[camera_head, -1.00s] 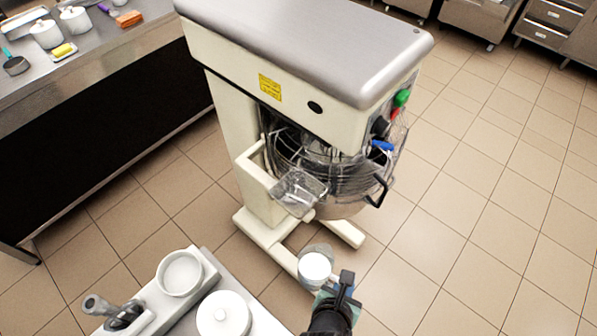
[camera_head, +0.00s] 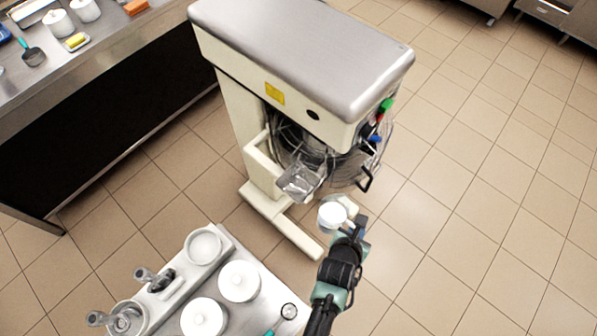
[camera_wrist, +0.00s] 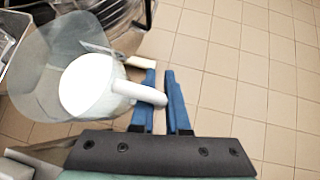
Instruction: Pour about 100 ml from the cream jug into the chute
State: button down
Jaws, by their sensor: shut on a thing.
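The cream jug (camera_head: 332,214) is a clear vessel with white cream in it. My gripper (camera_head: 352,228) is shut on it and holds it in the air, just in front of and to the right of the chute. In the wrist view the jug (camera_wrist: 50,70) shows its white contents, and its pale handle runs to the blue fingers of my gripper (camera_wrist: 166,100). The jug looks close to upright, with a slight tilt at most. The chute (camera_head: 299,181) is a clear, open scoop on the mixer's bowl guard. The jug and chute appear apart in the head view.
The large cream-coloured mixer (camera_head: 300,60) stands ahead, its wire guard and bowl (camera_head: 345,165) beside the chute. A work surface (camera_head: 262,318) at the bottom holds white lidded pots (camera_head: 239,281) and a ladle. A steel counter (camera_head: 100,75) is at upper left. Floor at right is clear.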

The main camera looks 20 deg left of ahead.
jog(key=shift+w+d+r, duration=0.1)
jog(key=shift+w+r, duration=0.05)
jog(key=shift+r, duration=0.1)
jog(key=a+r+n+h, duration=0.1)
jog(key=r, duration=0.2)
jog(key=w+a+r+g+h, duration=0.1)
jog(key=r+h, duration=0.1)
jog(key=r, duration=0.1)
jog(key=a+r+n+h, duration=0.1)
jog(key=a+r, duration=0.1)
jog(key=r, duration=0.1)
jog(key=shift+w+r+n+g+h+b, duration=0.3)
jog(key=shift+w+r+b, duration=0.05)
jog(key=r+h+b, duration=0.1)
jog(key=a+r+n+b, duration=0.1)
jog(key=a+r+h+b, duration=0.1)
jog(key=shift+w+g+h+b, duration=0.3)
jog(key=shift+w+b, duration=0.05)
jog(key=shift+b, duration=0.05)
jog(key=shift+a+r+n+h+b, duration=0.2)
jog(key=shift+n+h+b, duration=0.25)
jog(key=shift+b, duration=0.7)
